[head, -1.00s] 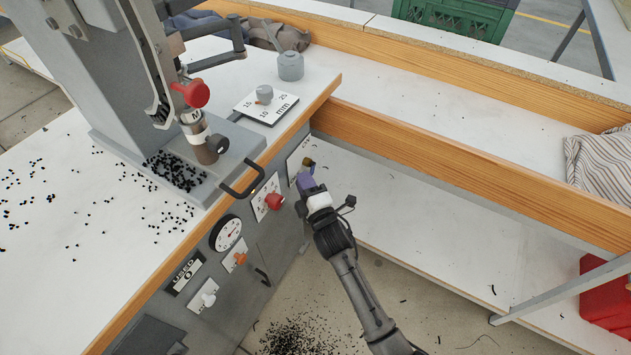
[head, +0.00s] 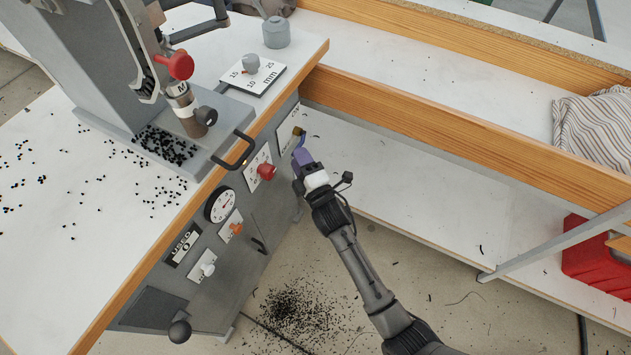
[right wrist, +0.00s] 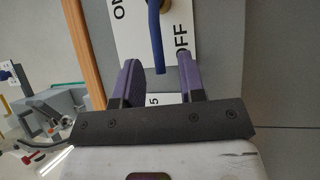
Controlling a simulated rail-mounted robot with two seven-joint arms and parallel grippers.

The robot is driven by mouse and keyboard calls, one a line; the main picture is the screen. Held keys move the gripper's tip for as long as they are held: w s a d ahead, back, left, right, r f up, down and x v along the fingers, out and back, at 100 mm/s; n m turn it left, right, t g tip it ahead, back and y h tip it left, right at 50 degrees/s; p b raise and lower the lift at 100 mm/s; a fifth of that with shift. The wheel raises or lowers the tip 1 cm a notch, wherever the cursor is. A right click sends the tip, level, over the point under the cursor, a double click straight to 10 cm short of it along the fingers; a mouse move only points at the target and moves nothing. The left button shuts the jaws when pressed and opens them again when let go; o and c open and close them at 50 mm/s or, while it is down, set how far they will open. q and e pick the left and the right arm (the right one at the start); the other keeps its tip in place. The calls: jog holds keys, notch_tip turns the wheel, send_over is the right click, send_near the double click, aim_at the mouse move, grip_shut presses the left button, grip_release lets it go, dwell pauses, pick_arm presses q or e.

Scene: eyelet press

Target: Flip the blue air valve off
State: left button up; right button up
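The blue air valve lever (right wrist: 154,38) shows in the right wrist view, in front of a white plate (right wrist: 126,38) lettered ON at the left and OFF at the right. The lever's end points down in that picture, between the two purple fingers. My right gripper (right wrist: 158,62) is open, with a finger on each side of the lever's end and visible gaps to it. In the head view my right gripper (head: 301,158) is just below the valve's brass part (head: 298,131) on the machine's front panel. The lever is mostly hidden there. My left gripper is not in view.
The panel also holds a red knob (head: 266,171), a gauge (head: 221,205), an orange switch (head: 236,228) and a black pull handle (head: 235,152). A wooden-edged bench (head: 440,135) runs to the right. The floor below the gripper is clear except for scattered black bits.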

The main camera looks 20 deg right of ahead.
jog(key=p+v, duration=0.3)
jog(key=v, duration=0.8)
dwell(0.3)
